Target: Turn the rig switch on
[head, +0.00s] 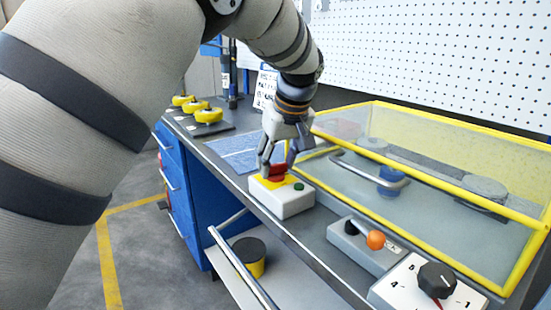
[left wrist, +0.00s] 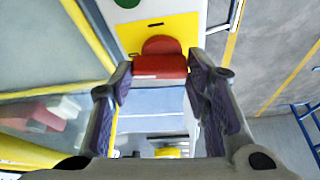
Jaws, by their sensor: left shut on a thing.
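The rig switch is a red handle (head: 277,173) on a yellow plate (head: 265,183), on top of a white box (head: 291,206) at the bench's front edge. My left gripper (head: 279,167) comes down from above, shut on the red handle. In the left wrist view the red handle (left wrist: 160,66) lies between the two fingertips, with a round red part behind it on the yellow plate (left wrist: 180,30). The handle's exact turn is hard to tell. My right gripper is not in view.
A green button (head: 298,186) sits beside the switch. A yellow-framed clear guard (head: 440,185) stands behind. A grey box with an orange knob (head: 375,240) and a white dial box (head: 420,285) are at right. Yellow-and-black rolls (head: 208,115) lie at the far left.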

